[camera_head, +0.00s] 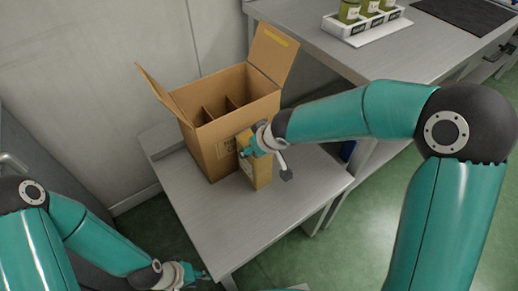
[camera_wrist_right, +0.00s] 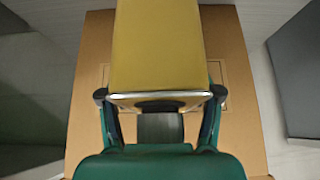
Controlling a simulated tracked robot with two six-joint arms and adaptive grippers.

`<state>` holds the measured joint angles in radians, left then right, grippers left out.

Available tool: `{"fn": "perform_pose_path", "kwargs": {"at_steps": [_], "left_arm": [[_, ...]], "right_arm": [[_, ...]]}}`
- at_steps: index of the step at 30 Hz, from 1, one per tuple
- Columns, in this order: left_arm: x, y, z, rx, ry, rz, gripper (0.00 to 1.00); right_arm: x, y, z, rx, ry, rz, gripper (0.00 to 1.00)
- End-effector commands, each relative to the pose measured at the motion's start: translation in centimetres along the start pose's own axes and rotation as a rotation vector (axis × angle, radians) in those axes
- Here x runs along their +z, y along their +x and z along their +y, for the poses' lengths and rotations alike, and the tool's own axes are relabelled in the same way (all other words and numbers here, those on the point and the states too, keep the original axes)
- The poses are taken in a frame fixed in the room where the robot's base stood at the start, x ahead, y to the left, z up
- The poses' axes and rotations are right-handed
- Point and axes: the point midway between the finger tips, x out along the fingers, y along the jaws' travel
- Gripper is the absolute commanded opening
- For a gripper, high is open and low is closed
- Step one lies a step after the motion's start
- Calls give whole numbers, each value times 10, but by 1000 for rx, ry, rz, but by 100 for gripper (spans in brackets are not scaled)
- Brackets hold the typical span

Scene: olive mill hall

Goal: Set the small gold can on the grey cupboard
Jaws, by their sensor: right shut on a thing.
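The small gold can (camera_head: 260,174) is a boxy, upright tin in front of the cardboard box in the head view. It also fills the upper middle of the right wrist view (camera_wrist_right: 158,45). My right gripper (camera_head: 257,142) is shut on it near its top; its fingers sit on both sides of the can in the wrist view (camera_wrist_right: 160,97). I cannot tell whether the can's base touches the table. A grey cupboard-like body (camera_head: 42,160) with a handle shows at the left edge, partly behind my left arm. My left gripper (camera_head: 196,276) is low at the bottom; its finger opening is unclear.
An open cardboard box (camera_head: 215,150) with dividers stands on a small grey table (camera_head: 205,222), close behind the can. The table's front is clear. A steel counter (camera_head: 400,55) at upper right holds a white rack (camera_head: 368,28) of gold-green tins and a dark mat (camera_head: 462,12).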

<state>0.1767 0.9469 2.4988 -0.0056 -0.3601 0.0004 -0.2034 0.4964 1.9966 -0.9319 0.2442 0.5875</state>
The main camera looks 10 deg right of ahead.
Motion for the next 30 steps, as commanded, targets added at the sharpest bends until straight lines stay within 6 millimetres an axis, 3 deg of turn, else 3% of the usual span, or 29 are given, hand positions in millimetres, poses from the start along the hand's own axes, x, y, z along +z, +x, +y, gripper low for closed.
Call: {"fn": "perform_pose_path", "kwargs": {"at_steps": [5,6,10,23,30], "left_arm": [[0,-1,0,0,0,0,40],[0,-1,0,0,0,0,40],[0,-1,0,0,0,0,40],[0,-3,1,0,0,0,40],[0,-15,5,0,0,0,40]], "right_arm": [[-2,-1,0,0,-1,5,0],[0,0,0,0,-1,-1,67],[0,0,0,0,0,-1,89],[-1,-6,1,1,1,0,89],[-3,-42,1,2,1,3,89]]}}
